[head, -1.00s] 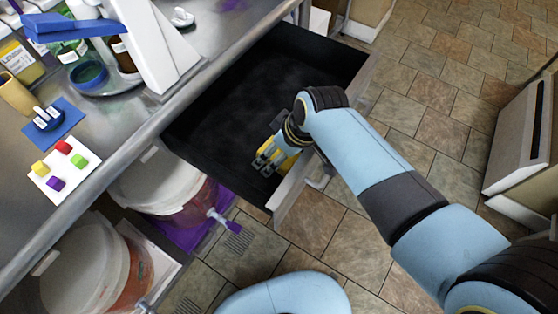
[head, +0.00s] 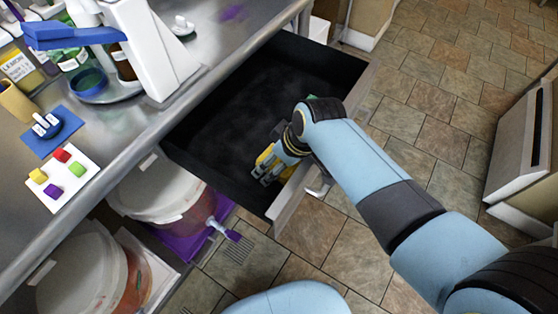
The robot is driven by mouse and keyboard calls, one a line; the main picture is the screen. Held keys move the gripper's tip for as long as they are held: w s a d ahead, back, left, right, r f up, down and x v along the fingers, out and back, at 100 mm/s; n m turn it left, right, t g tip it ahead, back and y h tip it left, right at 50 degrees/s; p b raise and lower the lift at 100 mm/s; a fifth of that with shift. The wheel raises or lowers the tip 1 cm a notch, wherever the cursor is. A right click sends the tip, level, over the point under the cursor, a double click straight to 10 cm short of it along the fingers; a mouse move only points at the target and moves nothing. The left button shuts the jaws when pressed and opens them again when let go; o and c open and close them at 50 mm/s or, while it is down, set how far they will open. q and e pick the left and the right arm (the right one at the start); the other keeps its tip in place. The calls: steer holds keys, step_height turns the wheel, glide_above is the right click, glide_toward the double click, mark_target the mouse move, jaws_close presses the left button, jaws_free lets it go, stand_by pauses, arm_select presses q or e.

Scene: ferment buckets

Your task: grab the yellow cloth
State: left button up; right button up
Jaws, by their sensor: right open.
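The yellow cloth (head: 263,157) shows only as a small yellow patch at my right gripper, inside the open dark drawer (head: 225,130). My right gripper (head: 265,175) is open, reaching down into the drawer near its front panel, with its fingers right at the cloth. Most of the cloth is hidden behind the gripper, and I cannot tell whether the fingers touch it. My left gripper is not in view.
The drawer's front panel (head: 292,200) stands close beside my right arm. A steel counter (head: 130,125) at the left holds a white tile (head: 78,182) with coloured cubes. White buckets (head: 155,190) stand below.

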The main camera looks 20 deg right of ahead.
steer(key=shift+c, duration=0.2)
steer(key=shift+s, duration=0.1)
steer(key=c, duration=1.1)
steer(key=shift+d, duration=0.1)
steer(key=shift+r, duration=0.1)
